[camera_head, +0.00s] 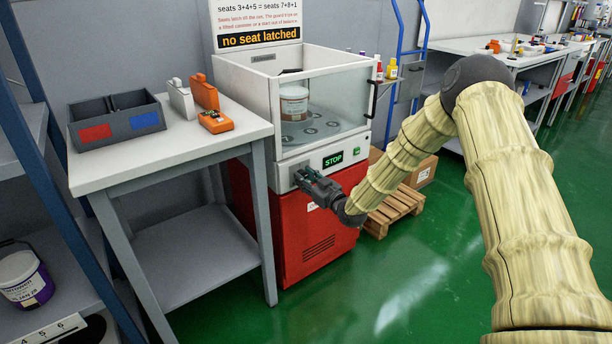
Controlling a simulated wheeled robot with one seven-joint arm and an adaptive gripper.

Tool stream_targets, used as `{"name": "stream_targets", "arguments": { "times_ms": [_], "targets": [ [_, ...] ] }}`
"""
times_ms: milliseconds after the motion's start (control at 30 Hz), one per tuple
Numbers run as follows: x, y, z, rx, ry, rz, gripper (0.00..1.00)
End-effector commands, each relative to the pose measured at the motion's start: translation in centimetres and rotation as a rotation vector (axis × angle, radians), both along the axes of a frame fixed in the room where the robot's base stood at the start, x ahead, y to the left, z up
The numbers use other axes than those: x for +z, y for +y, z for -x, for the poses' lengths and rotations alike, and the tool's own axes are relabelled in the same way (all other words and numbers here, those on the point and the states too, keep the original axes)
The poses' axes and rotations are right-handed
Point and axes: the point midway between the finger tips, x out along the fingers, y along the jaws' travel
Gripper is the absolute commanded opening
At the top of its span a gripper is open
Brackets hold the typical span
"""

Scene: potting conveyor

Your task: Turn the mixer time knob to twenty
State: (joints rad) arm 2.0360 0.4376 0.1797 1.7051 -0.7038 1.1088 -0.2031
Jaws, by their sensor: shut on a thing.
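The mixer (240,90) is a white-topped machine on a red base, with a clear guard enclosing its upper chamber. Its front panel carries a small green display (332,159) reading "STOP". My gripper (301,174) is at the left part of this panel, with its fingers against the panel face. The time knob is hidden behind the fingers, and its setting cannot be read. The gripper is shut on what appears to be the knob. A can (294,104) stands inside the chamber on a plate with several dark round marks.
A grey side table (215,139) at the left holds a divided bin (117,122) and orange and white devices. A sign (259,37) above the mixer reads "no seat latched". A wooden pallet (395,209) and a carton lie right of the mixer. Green floor is open in front.

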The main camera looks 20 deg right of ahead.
Motion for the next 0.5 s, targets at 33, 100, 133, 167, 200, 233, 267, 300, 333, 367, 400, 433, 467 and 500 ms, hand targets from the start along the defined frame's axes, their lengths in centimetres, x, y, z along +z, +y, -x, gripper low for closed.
{"name": "stream_targets", "arguments": {
  "times_ms": [33, 100, 133, 167, 200, 233, 267, 300, 333, 367, 400, 433, 467, 500],
  "targets": [
    [0.05, -0.11, 0.05, -0.002, 0.017, -0.041, 0.07],
    [0.02, -0.10, 0.05, -0.001, 0.040, -0.102, 0.07],
    [0.02, -0.10, 0.05, -0.001, 0.050, -0.129, 0.07],
    [0.03, -0.09, 0.05, -0.001, 0.059, -0.155, 0.07],
    [0.04, -0.09, 0.04, -0.001, 0.071, -0.190, 0.07],
    [0.03, -0.10, 0.05, -0.001, 0.081, -0.216, 0.07],
    [0.00, -0.11, 0.06, -0.001, 0.090, -0.242, 0.07],
    [-0.04, -0.11, 0.07, -0.001, 0.102, -0.275, 0.07],
    [-0.05, -0.09, 0.07, -0.001, 0.110, -0.298, 0.07],
    [-0.06, -0.08, 0.07, -0.001, 0.119, -0.323, 0.07],
    [-0.07, -0.06, 0.06, -0.001, 0.130, -0.353, 0.07],
    [-0.07, -0.08, 0.07, -0.002, 0.138, -0.375, 0.07],
    [-0.09, -0.11, 0.07, -0.002, 0.145, -0.395, 0.07],
    [-0.10, -0.12, 0.07, -0.002, 0.156, -0.421, 0.07]
  ]
}}
